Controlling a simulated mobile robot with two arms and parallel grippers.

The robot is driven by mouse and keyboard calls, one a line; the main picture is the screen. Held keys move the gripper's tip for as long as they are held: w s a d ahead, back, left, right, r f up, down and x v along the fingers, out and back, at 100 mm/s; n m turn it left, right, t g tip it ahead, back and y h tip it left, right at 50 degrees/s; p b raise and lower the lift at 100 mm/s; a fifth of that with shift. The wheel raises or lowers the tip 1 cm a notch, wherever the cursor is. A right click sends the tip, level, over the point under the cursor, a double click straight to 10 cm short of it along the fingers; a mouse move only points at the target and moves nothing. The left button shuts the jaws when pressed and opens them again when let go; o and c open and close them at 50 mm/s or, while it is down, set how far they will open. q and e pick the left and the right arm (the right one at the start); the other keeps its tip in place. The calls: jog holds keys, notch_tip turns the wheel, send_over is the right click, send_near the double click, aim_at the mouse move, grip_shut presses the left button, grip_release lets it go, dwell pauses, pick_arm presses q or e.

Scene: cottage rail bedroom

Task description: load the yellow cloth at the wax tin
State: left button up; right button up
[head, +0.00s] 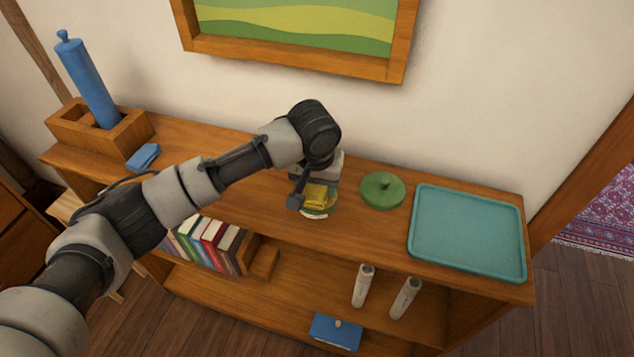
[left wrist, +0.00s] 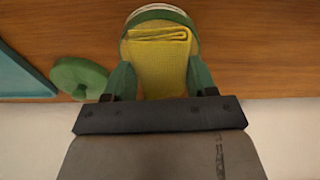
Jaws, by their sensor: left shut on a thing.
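The folded yellow cloth (head: 317,195) is between the fingers of my left gripper (head: 314,200), which is shut on it. In the left wrist view the cloth (left wrist: 160,60) shows between the two green fingertips of the gripper (left wrist: 160,78). The round wax tin (head: 318,214) stands on the shelf top under the cloth, partly hidden by cloth and gripper. Its green rim (left wrist: 160,10) shows around the cloth in the left wrist view. I cannot tell whether the cloth touches the wax inside. My right gripper is not in view.
A round green lid (head: 382,190) lies just right of the tin; it also shows in the left wrist view (left wrist: 78,77). A teal tray (head: 466,232) is at the right end. A blue folded cloth (head: 143,157) and a wooden box (head: 75,130) holding a blue cylinder (head: 88,82) are left.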

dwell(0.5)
pick_arm(q)
jog(key=shift+f, duration=0.45)
dwell(0.5)
jog(key=shift+s+f+p, duration=0.1)
jog(key=shift+f+p, duration=0.05)
jog(key=shift+p, duration=0.4)
dwell(2.2)
notch_tip(320, 180, up, 7)
jog(key=p, duration=0.8)
jog(key=shift+p, duration=0.35)
dwell(0.4)
